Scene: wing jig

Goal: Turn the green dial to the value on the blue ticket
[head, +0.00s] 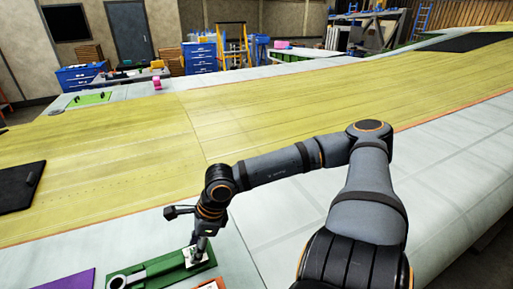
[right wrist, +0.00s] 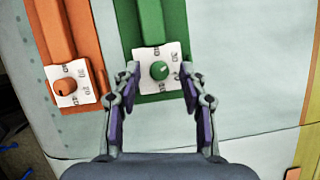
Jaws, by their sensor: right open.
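The green dial (right wrist: 159,70) is a round knob on a white plate (right wrist: 148,54) with small printed numbers. A light mark on the knob seems to point to the upper right; the numbers are too blurred to read surely. The plate sits on a green base (right wrist: 170,20), which also shows in the head view (head: 150,276). My right gripper (right wrist: 160,73) is open, with one finger on each side of the dial; I cannot tell whether they touch it. In the head view my right gripper (head: 200,247) is over the plate. I see no blue ticket. My left gripper is out of view.
An orange base (right wrist: 65,35) with its own orange dial (right wrist: 66,86) stands left of the green one. A purple panel (head: 72,282) and a black panel (head: 20,190) lie on the wing surface at the left. The long yellow wing surface (head: 280,110) is mostly clear.

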